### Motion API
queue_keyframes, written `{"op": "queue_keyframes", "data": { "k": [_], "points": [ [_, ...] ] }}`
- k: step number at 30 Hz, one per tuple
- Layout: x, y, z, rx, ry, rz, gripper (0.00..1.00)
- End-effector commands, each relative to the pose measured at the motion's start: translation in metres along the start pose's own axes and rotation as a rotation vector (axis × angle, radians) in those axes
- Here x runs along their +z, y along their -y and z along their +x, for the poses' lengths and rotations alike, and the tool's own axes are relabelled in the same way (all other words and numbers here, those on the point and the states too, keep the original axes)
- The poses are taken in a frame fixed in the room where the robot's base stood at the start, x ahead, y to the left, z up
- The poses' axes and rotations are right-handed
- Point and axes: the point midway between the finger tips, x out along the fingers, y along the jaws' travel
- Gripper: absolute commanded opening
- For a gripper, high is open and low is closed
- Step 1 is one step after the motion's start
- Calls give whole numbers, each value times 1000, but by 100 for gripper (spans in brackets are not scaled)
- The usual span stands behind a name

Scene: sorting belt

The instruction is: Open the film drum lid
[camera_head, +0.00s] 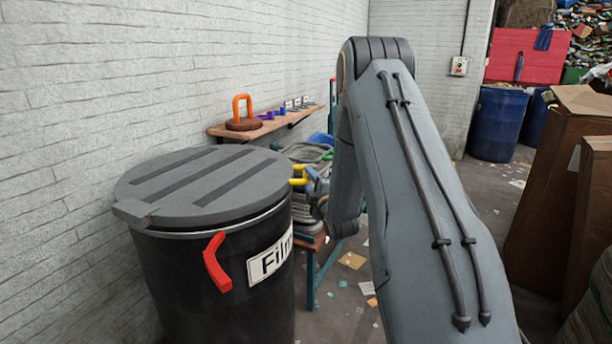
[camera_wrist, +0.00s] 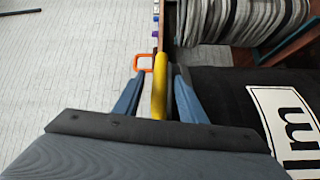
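The film drum (camera_head: 190,290) is a large black drum at the left of the head view, with a white "Film" label and a red handle (camera_head: 216,262) on its side. Its grey ribbed lid (camera_head: 200,185) lies flat on top. A yellow handle (camera_head: 299,175) shows at the lid's right edge. My gripper (camera_head: 314,187) is at this handle. In the wrist view, the yellow handle (camera_wrist: 160,88) stands between the two blue fingers of my gripper (camera_wrist: 159,70), which look apart with gaps beside it. The drum's side and label (camera_wrist: 285,125) show at right; the lid is not clear there.
A wall shelf (camera_head: 270,125) behind the drum holds an orange-handled object (camera_head: 242,112) and small items. A teal-legged stand (camera_head: 312,270) with stacked material is behind my arm. Cardboard boxes (camera_head: 555,180) and blue barrels (camera_head: 497,122) stand at right. The white wall is close behind the drum.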

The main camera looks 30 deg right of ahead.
Motion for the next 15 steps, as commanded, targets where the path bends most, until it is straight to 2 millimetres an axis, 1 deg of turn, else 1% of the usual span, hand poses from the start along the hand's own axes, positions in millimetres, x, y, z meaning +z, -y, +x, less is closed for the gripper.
{"op": "queue_keyframes", "data": {
  "k": [3, 6, 10, 15],
  "points": [
    [1, -1, 17, 1, 1, 1, 37],
    [2, 0, 26, -1, 3, 2, 37],
    [2, 0, 32, 0, 4, 2, 37],
    [3, 0, 34, -1, 5, 2, 37]
  ]
}}
